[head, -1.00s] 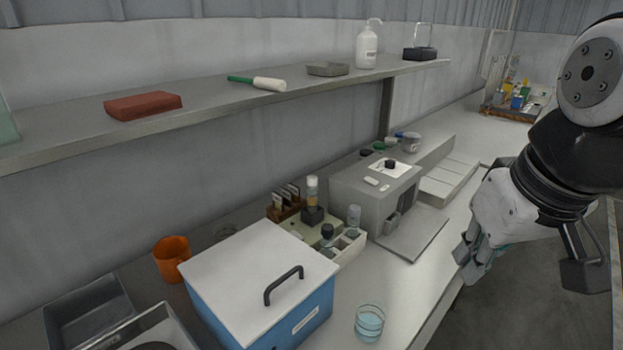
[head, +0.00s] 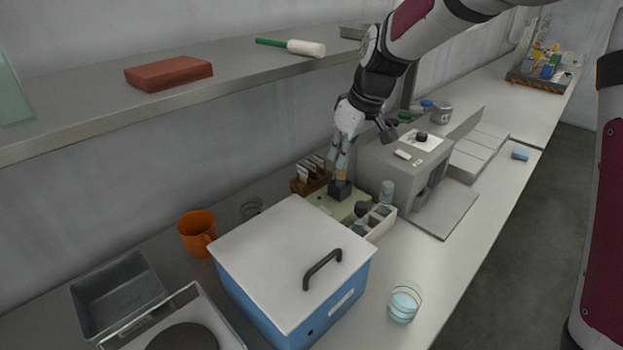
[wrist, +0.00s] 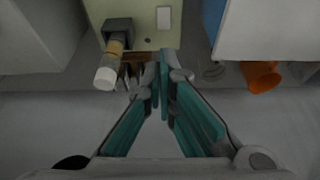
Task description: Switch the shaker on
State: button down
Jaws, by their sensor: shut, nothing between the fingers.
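The shaker looks to be the low pale green box (head: 322,202) behind the blue box in the head view. It carries a dark block (head: 340,190) with a capped vial standing in it. In the wrist view the shaker (wrist: 140,12) is at the top, with a pale rectangular patch (wrist: 163,17) on its face; I cannot tell if that is the switch. The vial (wrist: 108,68) shows left of my fingers. My gripper (head: 342,168) is shut and empty, above the back of the shaker by the vial. In the wrist view its fingertips (wrist: 160,62) lie near the shaker's edge.
A blue box with a white lid (head: 290,250) stands in front left, a grey instrument (head: 400,165) to the right. A slide rack (head: 312,175) and a compartment tray (head: 375,222) crowd the shaker. An orange mug (head: 197,232) is left. The shelf (head: 230,85) hangs above.

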jog(key=shift+w+a+f+n, duration=0.3)
jog(key=shift+w+a+f, duration=0.25)
jog(key=shift+w+a, duration=0.25)
jog(key=shift+f, duration=0.1)
jog(key=p, duration=0.1)
send_near(319, 196)
jog(key=f, duration=0.1)
jog(key=s+a+f, duration=0.1)
jog(key=f, duration=0.1)
jog(key=s+a+f, duration=0.1)
jog(key=shift+s+a+f, duration=0.2)
jog(key=shift+f, duration=0.2)
jog(key=shift+w+a+f+g+h+b, duration=0.3)
jog(key=shift+f+g+h+b, duration=0.15)
jog(key=shift+f+b, duration=0.2)
jog(key=shift+s+d+r, duration=0.15)
jog(key=shift+r, duration=0.05)
